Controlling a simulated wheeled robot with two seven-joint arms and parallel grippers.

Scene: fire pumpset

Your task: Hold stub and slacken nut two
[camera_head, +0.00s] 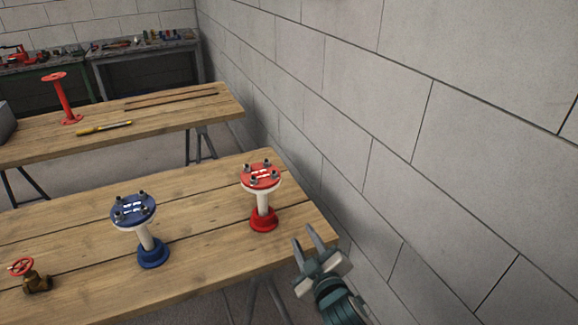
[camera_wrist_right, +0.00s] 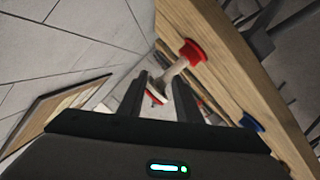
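A red stub (camera_head: 263,200) stands upright on the near wooden bench, with a white pipe, a red base and a red top flange carrying several bolts and nuts. A blue stub (camera_head: 146,240) of the same kind stands to its left. My right gripper (camera_head: 313,234) is open and empty, at the right end of the bench, apart from the red stub. In the right wrist view the red stub (camera_wrist_right: 178,74) shows beyond the open fingers (camera_wrist_right: 160,88), its flange end seen between them. Which nut is nut two cannot be told. My left gripper is not in view.
A brass valve with a red handwheel (camera_head: 32,277) sits at the bench's left. A second bench (camera_head: 165,115) behind bears a red flanged pipe (camera_head: 63,100) and a yellow tool (camera_head: 104,128). A block wall (camera_head: 400,120) runs close along the right.

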